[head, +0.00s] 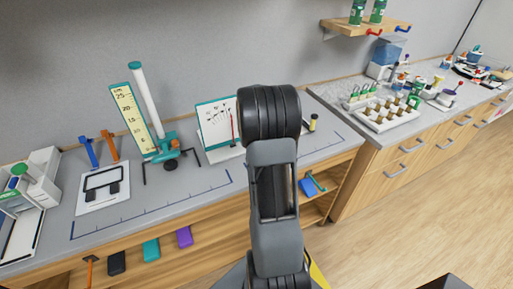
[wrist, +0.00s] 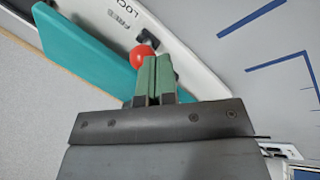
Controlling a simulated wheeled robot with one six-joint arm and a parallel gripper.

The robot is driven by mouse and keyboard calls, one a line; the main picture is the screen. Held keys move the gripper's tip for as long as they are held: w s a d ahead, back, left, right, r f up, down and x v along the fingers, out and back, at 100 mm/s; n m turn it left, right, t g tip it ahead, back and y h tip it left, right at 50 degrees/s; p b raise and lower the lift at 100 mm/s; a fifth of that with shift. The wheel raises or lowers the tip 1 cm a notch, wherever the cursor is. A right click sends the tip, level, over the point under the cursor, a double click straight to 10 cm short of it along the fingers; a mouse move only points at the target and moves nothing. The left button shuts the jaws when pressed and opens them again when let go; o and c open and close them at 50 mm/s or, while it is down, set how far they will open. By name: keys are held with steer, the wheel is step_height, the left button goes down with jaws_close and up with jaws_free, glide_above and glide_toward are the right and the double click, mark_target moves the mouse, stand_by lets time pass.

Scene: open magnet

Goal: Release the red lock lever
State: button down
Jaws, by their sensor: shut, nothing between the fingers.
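The red lock lever's round red knob (wrist: 141,56) shows in the wrist view, right by the tips of my gripper (wrist: 153,60). A dark piece (wrist: 148,39) sits just beyond the knob on a white panel (wrist: 185,50). The panel carries the printed words LOCK and FREE; the word FREE is nearer the dark piece. My gripper's green fingers are shut together and empty. The knob lies at the left of the fingertips; I cannot tell whether they touch. In the head view my arm hides the gripper and the knob.
A teal slab (wrist: 95,65) lies along the panel in the wrist view. In the head view, a white chart stand (head: 215,128) and a tall scale (head: 133,118) with a white tube stand left of my arm. The bench (head: 200,180) has clear room in front.

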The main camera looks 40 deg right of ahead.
steer(key=shift+w+d+r, duration=0.25)
steer(key=shift+w, duration=0.25)
steer(key=shift+w+d+r, duration=0.2)
steer(key=shift+w, duration=0.25)
steer(key=shift+r, duration=0.1)
steer(key=shift+w+a+r+p, duration=0.1)
steer(key=shift+r+p, duration=0.4)
steer(key=shift+r, duration=0.2)
steer(key=w+a+r, duration=0.1)
steer(key=r, duration=0.4)
steer(key=w+a+r, duration=0.1)
steer(key=a+r, duration=0.1)
steer(key=r, duration=0.4)
steer(key=shift+w+b, duration=0.25)
steer(key=shift+b, duration=0.15)
